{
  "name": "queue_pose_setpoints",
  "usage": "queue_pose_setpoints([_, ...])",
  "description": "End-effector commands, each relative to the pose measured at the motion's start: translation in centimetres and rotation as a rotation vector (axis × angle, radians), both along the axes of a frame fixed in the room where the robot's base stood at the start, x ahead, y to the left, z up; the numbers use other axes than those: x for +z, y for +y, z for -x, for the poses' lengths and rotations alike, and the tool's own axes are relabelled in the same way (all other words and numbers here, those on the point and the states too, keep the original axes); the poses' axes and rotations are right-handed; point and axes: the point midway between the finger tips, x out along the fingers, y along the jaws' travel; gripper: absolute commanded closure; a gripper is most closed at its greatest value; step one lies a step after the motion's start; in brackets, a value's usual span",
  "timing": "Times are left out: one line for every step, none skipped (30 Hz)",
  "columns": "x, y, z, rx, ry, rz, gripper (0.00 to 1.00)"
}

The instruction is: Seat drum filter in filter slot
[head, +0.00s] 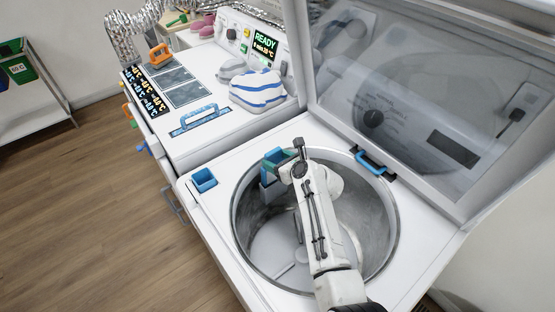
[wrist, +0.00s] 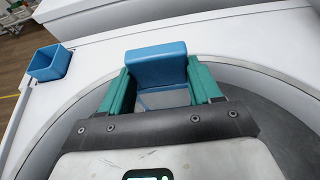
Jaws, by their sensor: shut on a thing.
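The drum filter shows as a blue block (wrist: 157,66) between the two teal fingers of my gripper (wrist: 160,84) in the wrist view. The fingers are shut on its sides. In the head view my gripper (head: 279,160) is at the upper left inside of the open round drum (head: 390,235), near its rim. A grey piece (head: 270,188) shows below the fingers against the drum wall; I cannot tell whether it is the filter's body or the slot. The filter's lower end and its fit in the slot are hidden.
A small blue open box (head: 204,179) sits at the top's left corner. Striped cloth (head: 258,90) and a blue-handled item (head: 200,118) lie on the neighbouring machine.

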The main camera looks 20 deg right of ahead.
Motion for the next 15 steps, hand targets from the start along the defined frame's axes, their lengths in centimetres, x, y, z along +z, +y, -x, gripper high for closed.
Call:
queue_pose_setpoints([-0.2, 0.0, 0.0, 0.0, 0.0, 0.0, 0.68])
queue_pose_setpoints([-0.2, 0.0, 0.0, 0.0, 0.0, 0.0, 0.68])
queue_pose_setpoints([-0.3, 0.0, 0.0, 0.0, 0.0, 0.0, 0.68])
queue_pose_setpoints([-0.4, 0.0, 0.0, 0.0, 0.0, 0.0, 0.68])
queue_pose_setpoints([-0.5, 0.0, 0.0, 0.0, 0.0, -0.001, 0.68])
queue_pose_setpoints([-0.6, 0.0, 0.0, 0.0, 0.0, -0.001, 0.68])
queue_pose_setpoints([-0.6, 0.0, 0.0, 0.0, 0.0, -0.001, 0.68])
queue_pose_setpoints([-0.7, 0.0, 0.0, 0.0, 0.0, -0.001, 0.68])
queue_pose_setpoints([-0.8, 0.0, 0.0, -0.001, 0.0, 0.0, 0.68])
queue_pose_setpoints([-0.9, 0.0, 0.0, -0.001, 0.0, 0.0, 0.68])
queue_pose_setpoints([-0.9, 0.0, 0.0, -0.001, 0.0, 0.0, 0.68])
queue_pose_setpoints([-1.0, 0.0, 0.0, -0.001, 0.0, 0.0, 0.68])
queue_pose_setpoints([-1.1, 0.0, 0.0, -0.001, 0.0, 0.0, 0.68])
queue_pose_setpoints([-1.2, 0.0, 0.0, -0.001, 0.0, 0.0, 0.68])
queue_pose_setpoints([-1.2, 0.0, 0.0, -0.001, 0.0, 0.0, 0.68])
